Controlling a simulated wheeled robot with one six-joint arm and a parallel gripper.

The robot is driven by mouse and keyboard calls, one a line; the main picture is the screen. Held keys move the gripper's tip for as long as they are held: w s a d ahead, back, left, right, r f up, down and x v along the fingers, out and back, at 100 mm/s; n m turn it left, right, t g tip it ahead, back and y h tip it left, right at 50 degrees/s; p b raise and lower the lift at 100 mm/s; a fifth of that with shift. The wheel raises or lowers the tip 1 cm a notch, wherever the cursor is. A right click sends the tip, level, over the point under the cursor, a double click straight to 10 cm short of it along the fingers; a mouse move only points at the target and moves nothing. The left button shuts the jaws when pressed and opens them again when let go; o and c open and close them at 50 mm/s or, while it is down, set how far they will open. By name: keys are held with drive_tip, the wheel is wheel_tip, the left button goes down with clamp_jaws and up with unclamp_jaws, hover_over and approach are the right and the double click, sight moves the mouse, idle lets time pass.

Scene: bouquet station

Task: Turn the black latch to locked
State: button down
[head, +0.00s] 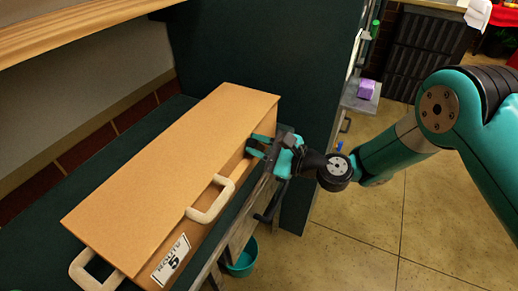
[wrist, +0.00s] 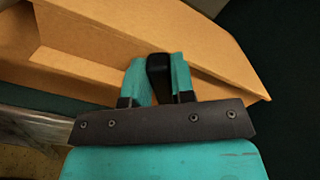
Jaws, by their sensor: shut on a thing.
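A tan case (head: 180,165) with a lid lies on a dark green surface. The black latch (wrist: 159,72) shows in the wrist view on the front of the case, upright in that picture, between my two teal fingers. My gripper (wrist: 158,80) is shut on the latch, one finger on each side. In the head view my gripper (head: 262,146) is at the right end of the case's front face, and the latch is hidden there by the fingers. The latch's base is hidden, so I cannot tell locked from unlocked.
A cream handle (head: 212,200) sticks out from the case front, left of my gripper. Another pale handle (head: 90,272) is at the near end. A teal bucket (head: 242,262) stands below. Open tiled floor (head: 345,255) lies to the right.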

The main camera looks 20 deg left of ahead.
drive_tip(key=shift+s+f+n+b, duration=0.15)
drive_tip(key=shift+n+b, duration=0.25)
drive_tip(key=shift+n, duration=0.2)
drive_tip(key=c, duration=1)
unclamp_jaws()
drive_tip(key=shift+o, duration=0.2)
drive_tip(key=shift+s+f, duration=0.1)
